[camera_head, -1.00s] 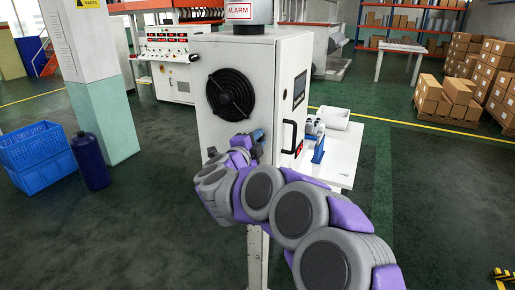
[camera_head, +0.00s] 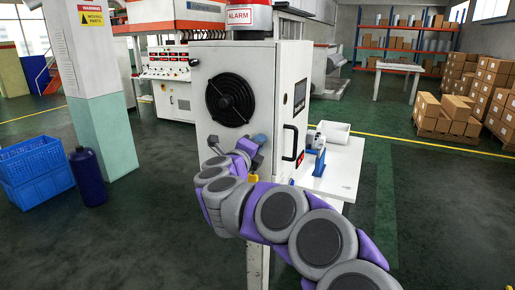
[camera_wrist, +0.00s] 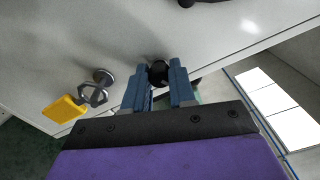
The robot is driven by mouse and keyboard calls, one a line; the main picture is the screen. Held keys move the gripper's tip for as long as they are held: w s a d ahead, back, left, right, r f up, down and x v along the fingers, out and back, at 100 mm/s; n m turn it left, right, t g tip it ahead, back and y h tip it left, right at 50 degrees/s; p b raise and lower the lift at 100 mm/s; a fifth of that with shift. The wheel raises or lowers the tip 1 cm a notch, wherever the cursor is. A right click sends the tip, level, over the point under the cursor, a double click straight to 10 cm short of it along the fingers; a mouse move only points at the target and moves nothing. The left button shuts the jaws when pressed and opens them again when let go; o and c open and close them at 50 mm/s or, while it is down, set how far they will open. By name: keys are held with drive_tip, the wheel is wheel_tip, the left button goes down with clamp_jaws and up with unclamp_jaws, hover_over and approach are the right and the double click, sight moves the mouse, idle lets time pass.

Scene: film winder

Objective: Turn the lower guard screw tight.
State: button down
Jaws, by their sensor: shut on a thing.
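The white cabinet (camera_head: 275,80) stands ahead in the head view, with a round black fan guard (camera_head: 230,97) on its front. My gripper (camera_wrist: 158,70) is at the cabinet face below that guard, its blue fingers on either side of a black screw knob (camera_wrist: 159,73) in the wrist view. It is shut on the knob, whose head shows between the fingertips. My gripper also shows in the head view (camera_head: 258,138), but my arm hides most of the area there and the knob cannot be made out.
A metal fitting (camera_wrist: 98,88) with a yellow tag (camera_wrist: 65,108) protrudes left of my gripper in the wrist view. A black door handle (camera_head: 291,143) is on the cabinet's right side. A white table (camera_head: 338,170) stands behind right. Blue crates (camera_head: 35,170) stand left on open floor.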

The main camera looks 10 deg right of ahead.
drive_tip(key=shift+f, duration=0.4)
drive_tip(key=c, duration=0.9)
unclamp_jaws()
drive_tip(key=shift+w+a+r, duration=0.1)
drive_tip(key=shift+c, duration=0.2)
drive_tip(key=shift+r, duration=0.1)
drive_tip(key=p+v, duration=0.3)
drive_tip(key=v, duration=1.4)
drive_tip(key=shift+a, duration=0.2)
